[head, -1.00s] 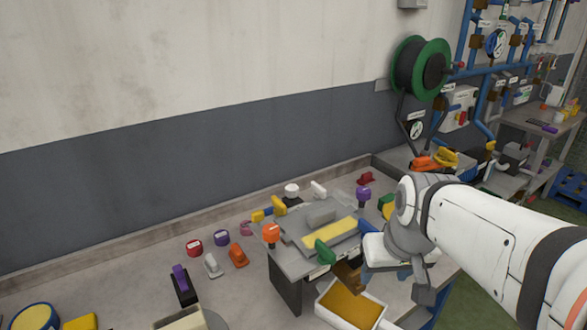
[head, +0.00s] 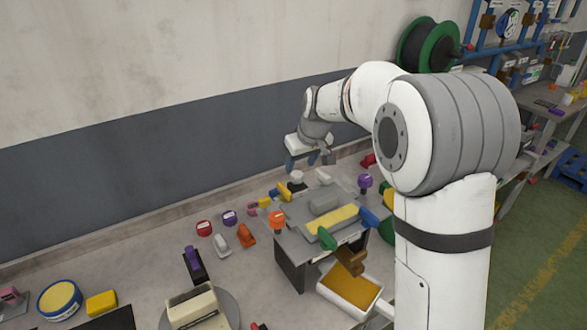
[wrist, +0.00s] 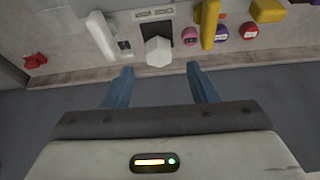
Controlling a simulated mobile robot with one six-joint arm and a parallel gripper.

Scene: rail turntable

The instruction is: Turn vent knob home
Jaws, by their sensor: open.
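A white faceted knob (wrist: 158,52) on a dark square base shows in the wrist view, just beyond and between my fingertips. In the head view a white knob (head: 297,177) stands at the back of the bench, just below my gripper. I cannot read a label that marks any knob as the vent knob. My gripper (head: 306,162) is open and empty, over the back of the bench near the wall. Its two blue fingers show apart in the wrist view (wrist: 160,78), not touching the white knob.
In the wrist view a white lever (wrist: 101,34) stands left of the knob and a yellow lever (wrist: 210,24) right of it. A pink knob (wrist: 190,37) is close by. In the head view an orange knob (head: 277,220) and a purple knob (head: 365,181) stand near the grey block.

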